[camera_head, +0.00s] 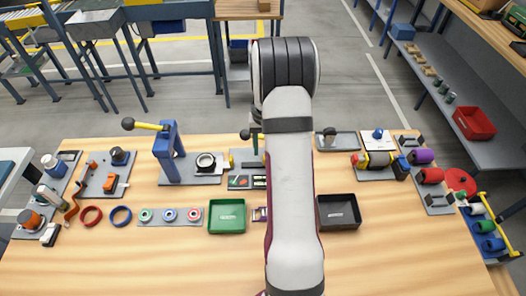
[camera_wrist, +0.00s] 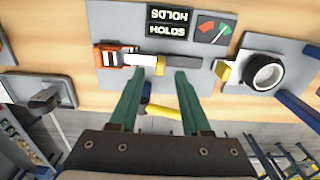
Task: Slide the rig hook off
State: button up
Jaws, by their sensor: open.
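A grey plate (camera_wrist: 205,50) carries a rig with an orange block (camera_wrist: 118,56), a white rod (camera_wrist: 140,60), a yellow collar (camera_wrist: 161,69) and a dark grey bar (camera_wrist: 186,63). I cannot tell which part is the hook. My gripper (camera_wrist: 161,74) is open, its two green fingers apart, with the tips close to the rod and bar around the collar. Contact cannot be told. A yellow handle (camera_wrist: 166,116) with a dark blue part shows between the fingers. In the head view my arm hides most of the rig; part of its plate (camera_head: 240,160) shows.
A press with a blue post (camera_head: 167,150) stands beside the rig, and its ring fixture (camera_wrist: 266,72) is close in the wrist view. A tray with a dark handle (camera_wrist: 44,98) is on the other side.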

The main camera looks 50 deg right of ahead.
notch_tip(320, 180, down, 3)
jog(key=shift+f, duration=0.15)
grip_shut()
dwell(1.4)
